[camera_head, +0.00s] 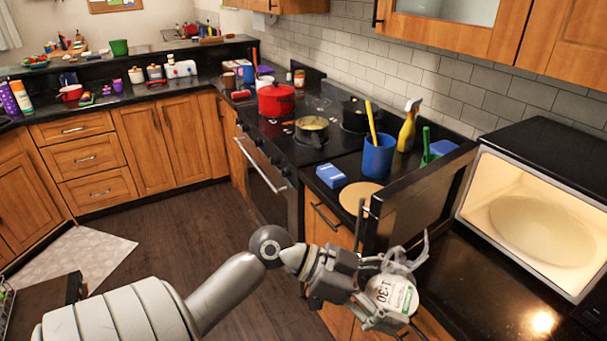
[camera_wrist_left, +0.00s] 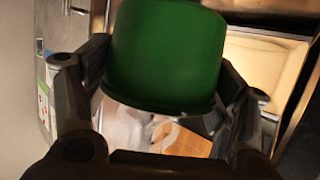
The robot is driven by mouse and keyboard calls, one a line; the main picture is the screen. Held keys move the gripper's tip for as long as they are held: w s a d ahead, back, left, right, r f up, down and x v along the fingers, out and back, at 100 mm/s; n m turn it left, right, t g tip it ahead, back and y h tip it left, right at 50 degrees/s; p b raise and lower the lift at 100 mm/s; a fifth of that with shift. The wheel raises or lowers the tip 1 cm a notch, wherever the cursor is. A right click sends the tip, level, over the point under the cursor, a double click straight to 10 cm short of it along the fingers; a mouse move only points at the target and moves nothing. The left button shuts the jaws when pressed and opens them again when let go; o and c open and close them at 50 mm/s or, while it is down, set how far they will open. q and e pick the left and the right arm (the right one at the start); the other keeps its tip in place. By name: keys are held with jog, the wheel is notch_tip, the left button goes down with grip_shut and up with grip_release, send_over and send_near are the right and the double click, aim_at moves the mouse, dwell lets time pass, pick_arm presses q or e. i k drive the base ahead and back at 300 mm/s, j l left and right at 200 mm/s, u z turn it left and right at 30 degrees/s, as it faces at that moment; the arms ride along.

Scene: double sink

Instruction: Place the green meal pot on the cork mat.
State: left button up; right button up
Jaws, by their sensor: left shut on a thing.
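The green meal pot (camera_wrist_left: 165,55) is held between the fingers of my left gripper in the left wrist view. In the head view the pot (camera_head: 393,295) shows a pale face marked "1:30". My left gripper (camera_head: 375,285) is shut on it in front of the microwave, low at the picture's bottom centre. The round cork mat (camera_head: 358,197) lies on the counter beyond the gripper, and nothing stands on it. Its right edge is next to the open microwave door. My right gripper is not in view.
The open microwave (camera_head: 535,225) is empty inside, and its dark door (camera_head: 415,200) stands between the gripper and part of the counter. A blue sponge box (camera_head: 331,175) and a blue utensil cup (camera_head: 378,158) stand near the mat. The stove (camera_head: 300,125) holds pots.

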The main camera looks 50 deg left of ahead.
aim_at(368, 200)
jog(key=j+u, duration=0.1)
jog(key=u, duration=0.8)
jog(key=j+u, duration=0.1)
jog(key=u, duration=0.3)
jog(key=i+u, duration=0.1)
jog(key=u, duration=0.35)
jog(key=j+u, duration=0.1)
jog(key=u, duration=0.35)
jog(key=i+u, duration=0.1)
jog(key=u, duration=0.35)
jog(key=i+j+z, duration=0.15)
jog(key=z, duration=0.45)
jog(key=i+j+z, duration=0.1)
jog(key=z, duration=0.8)
jog(key=j+z, duration=0.1)
jog(key=z, duration=0.35)
jog(key=j+z, duration=0.1)
jog(key=z, duration=0.35)
jog(key=j+z, duration=0.1)
jog(key=z, duration=0.35)
jog(key=i+z, duration=0.1)
jog(key=i, duration=0.4)
